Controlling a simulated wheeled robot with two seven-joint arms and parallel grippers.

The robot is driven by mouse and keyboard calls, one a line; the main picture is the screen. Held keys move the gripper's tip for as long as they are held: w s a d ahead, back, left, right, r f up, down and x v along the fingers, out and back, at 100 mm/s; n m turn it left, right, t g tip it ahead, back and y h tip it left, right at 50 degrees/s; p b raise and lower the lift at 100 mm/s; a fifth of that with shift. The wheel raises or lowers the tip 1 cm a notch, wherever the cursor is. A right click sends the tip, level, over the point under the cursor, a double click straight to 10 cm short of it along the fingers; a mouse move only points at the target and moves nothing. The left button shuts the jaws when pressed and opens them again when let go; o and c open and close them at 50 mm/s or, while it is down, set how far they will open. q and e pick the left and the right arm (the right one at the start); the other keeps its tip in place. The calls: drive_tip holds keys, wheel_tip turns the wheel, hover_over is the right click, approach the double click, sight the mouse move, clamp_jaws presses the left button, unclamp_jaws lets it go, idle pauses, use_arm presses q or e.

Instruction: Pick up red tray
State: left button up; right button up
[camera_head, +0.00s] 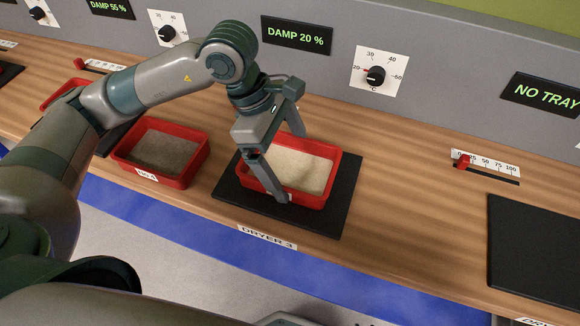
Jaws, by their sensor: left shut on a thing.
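A red tray (318,198) filled with pale sand sits on the black pad (232,192) marked DRYER 3. My left gripper (292,168) reaches down over its left part and is shut on it, one finger at the near wall and the other toward the far wall. The far fingertip is partly hidden. A second red tray (178,182), with darker brown contents and a label on its front, stands to the left. Part of a third red tray (60,92) shows farther left behind my left arm. My right gripper is not in view.
The grey panel behind carries a DAMP 20 % display (297,35), a temperature dial (376,76) and a NO TRAY display (545,95). A red slider (464,162) sits on the wooden counter. An empty black pad (535,245) lies at right. Bare wood lies between the pads.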

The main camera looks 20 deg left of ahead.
sight(290, 170)
use_arm(q)
drive_tip(key=shift+r, duration=0.8)
wheel_tip(290, 170, up, 2)
drive_tip(key=shift+w+r+b, duration=0.1)
drive_tip(key=shift+r+b, duration=0.1)
drive_tip(key=shift+b, duration=0.4)
drive_tip(key=d+r+b, duration=0.1)
drive_tip(key=d+r, duration=0.2)
drive_tip(key=d, duration=0.3)
drive_tip(key=s+d+r+b, duration=0.1)
drive_tip(key=d+r, duration=0.3)
drive_tip(key=d, duration=0.1)
drive_tip(key=shift+d, duration=0.35)
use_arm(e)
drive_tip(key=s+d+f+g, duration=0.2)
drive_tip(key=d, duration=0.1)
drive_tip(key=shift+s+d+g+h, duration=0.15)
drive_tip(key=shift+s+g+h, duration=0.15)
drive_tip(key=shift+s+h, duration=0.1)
use_arm(q)
drive_tip(key=shift+s, duration=0.1)
